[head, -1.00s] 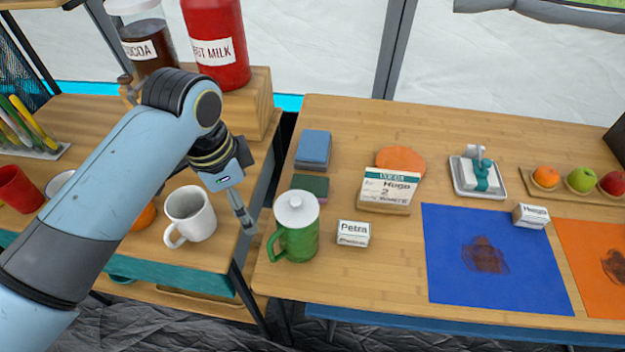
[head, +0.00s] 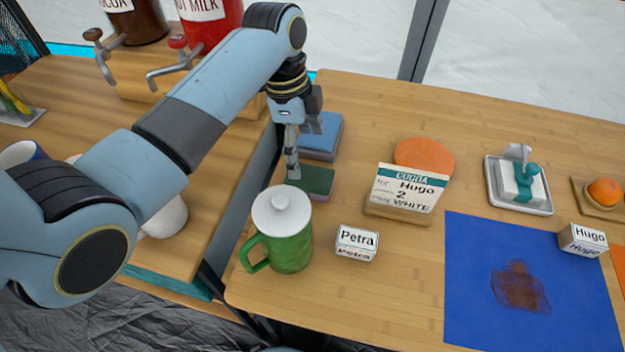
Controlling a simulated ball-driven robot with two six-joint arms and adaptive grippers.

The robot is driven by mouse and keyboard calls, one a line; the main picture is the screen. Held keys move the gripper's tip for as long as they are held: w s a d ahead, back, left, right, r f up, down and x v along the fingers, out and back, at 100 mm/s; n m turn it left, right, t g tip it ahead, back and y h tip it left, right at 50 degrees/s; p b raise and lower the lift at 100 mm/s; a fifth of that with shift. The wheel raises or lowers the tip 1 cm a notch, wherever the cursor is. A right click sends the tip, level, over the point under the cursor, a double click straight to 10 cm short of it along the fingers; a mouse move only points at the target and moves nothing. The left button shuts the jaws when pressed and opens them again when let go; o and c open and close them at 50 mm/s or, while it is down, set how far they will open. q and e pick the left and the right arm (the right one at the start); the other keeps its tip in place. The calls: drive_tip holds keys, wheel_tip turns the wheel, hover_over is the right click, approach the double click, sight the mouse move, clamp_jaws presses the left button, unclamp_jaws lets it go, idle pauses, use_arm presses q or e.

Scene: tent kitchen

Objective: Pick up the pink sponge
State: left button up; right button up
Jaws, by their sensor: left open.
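The sponge (head: 319,182) lies on the right wooden table near its left edge. Its top is dark green and a thin pinkish-purple layer shows along its lower side. My left gripper (head: 292,165) points down from above at the sponge's left end. It is open and holds nothing that I can see. Its fingers overlap the sponge's upper left corner in the picture, and I cannot tell whether they touch it. My right gripper is not in view.
A green lidded pitcher (head: 284,232) stands just in front of the sponge. Folded blue cloths (head: 325,135) lie just behind it. The cocoa order card (head: 407,188), Petra name block (head: 356,243) and orange disc (head: 425,156) are to the right. A gap separates the two tables.

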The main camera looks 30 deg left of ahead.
sight(309, 177)
use_arm(q)
drive_tip(key=f, duration=0.3)
drive_tip(key=d+f, duration=0.1)
drive_tip(key=f, duration=0.1)
drive_tip(key=f+b, duration=0.1)
drive_tip(key=f, duration=0.2)
drive_tip(key=shift+d+f, duration=0.15)
drive_tip(key=shift+f, duration=0.15)
drive_tip(key=c, duration=0.8)
